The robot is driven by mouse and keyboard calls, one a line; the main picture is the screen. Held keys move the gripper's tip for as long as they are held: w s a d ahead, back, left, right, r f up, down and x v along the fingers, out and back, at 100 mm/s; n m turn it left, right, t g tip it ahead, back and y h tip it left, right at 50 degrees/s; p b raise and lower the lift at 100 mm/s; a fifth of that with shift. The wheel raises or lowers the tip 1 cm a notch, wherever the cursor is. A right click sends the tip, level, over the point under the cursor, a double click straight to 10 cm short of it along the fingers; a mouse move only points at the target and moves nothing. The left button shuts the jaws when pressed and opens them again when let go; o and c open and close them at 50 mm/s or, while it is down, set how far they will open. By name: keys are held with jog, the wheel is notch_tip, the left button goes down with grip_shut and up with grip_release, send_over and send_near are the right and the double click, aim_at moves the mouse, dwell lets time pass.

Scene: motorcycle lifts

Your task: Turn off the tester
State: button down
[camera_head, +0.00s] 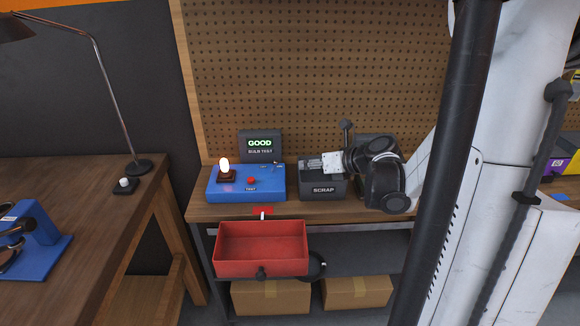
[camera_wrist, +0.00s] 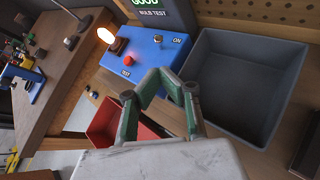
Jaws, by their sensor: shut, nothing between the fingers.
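The blue tester (camera_head: 245,192) stands on the wooden bench; it also shows in the wrist view (camera_wrist: 145,52). Its bulb (camera_head: 224,164) glows, and the screen (camera_head: 260,145) behind it reads GOOD, BULB TEST. A red button (camera_wrist: 128,66) is marked TEST. A small toggle switch (camera_wrist: 158,39) stands near the word ON at the tester's back right. My gripper (camera_head: 311,163) is shut and empty, above the scrap bin and right of the tester. In the wrist view, its fingertips (camera_wrist: 165,75) appear in front of the tester's near right part, apart from the switch.
The grey bin (camera_head: 322,191) marked SCRAP stands right of the tester; it looks empty in the wrist view (camera_wrist: 240,85). A red open-topped tray (camera_head: 262,246) sits below the bench front. A pegboard (camera_head: 330,70) rises behind. A lamp (camera_head: 137,166) stands on the left table.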

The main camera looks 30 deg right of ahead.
aim_at(283, 177)
jog(key=x, duration=0.9)
jog(key=shift+w+a+f, duration=0.15)
jog(key=shift+w+f, duration=0.05)
jog(key=shift+w, duration=0.15)
jog(key=shift+r, duration=0.1)
